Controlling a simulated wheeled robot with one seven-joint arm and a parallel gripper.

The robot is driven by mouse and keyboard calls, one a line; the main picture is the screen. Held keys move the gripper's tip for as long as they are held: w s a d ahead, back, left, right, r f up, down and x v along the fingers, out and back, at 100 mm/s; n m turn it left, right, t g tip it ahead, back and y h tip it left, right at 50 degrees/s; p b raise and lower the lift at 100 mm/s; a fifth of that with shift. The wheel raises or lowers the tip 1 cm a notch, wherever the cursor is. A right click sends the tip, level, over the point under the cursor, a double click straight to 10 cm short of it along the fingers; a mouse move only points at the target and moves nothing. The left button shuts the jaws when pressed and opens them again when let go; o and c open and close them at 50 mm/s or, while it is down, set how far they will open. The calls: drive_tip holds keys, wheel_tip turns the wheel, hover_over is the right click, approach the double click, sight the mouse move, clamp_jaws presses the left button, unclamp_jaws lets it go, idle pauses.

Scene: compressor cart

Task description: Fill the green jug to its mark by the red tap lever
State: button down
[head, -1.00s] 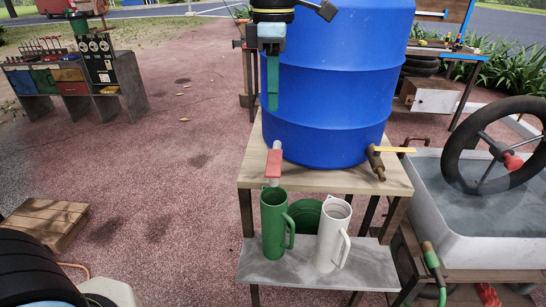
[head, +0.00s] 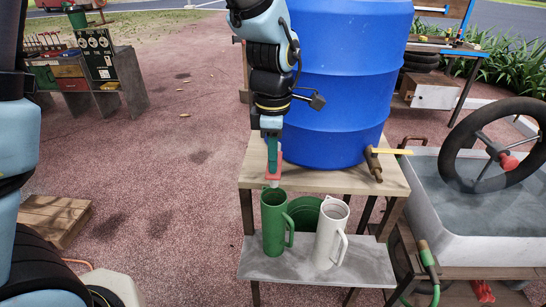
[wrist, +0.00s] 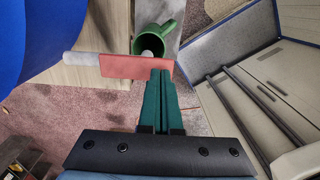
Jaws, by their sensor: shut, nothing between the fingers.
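The green jug (head: 272,225) stands upright on the grey shelf (head: 300,272), under the pale tap with the red lever (head: 274,174). In the wrist view, the jug (wrist: 122,47) opens upward beneath the pale tap end, and the red lever (wrist: 125,66) lies across in front of it. My gripper (head: 272,162) is shut and empty, pointing down at the red lever. In the wrist view, its fingertips (wrist: 160,72) are at the right part of the lever's near edge; I cannot tell whether they touch. The jug's mark, its water level and any flow are not visible.
A white jug (head: 331,232) stands to the right of the green one, with a green round object (head: 304,212) behind. The blue barrel (head: 340,90) stands on the wooden top (head: 390,184). A brass tap with a yellow lever (head: 394,152) is at right.

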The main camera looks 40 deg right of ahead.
drive_tip(key=shift+f, duration=0.25)
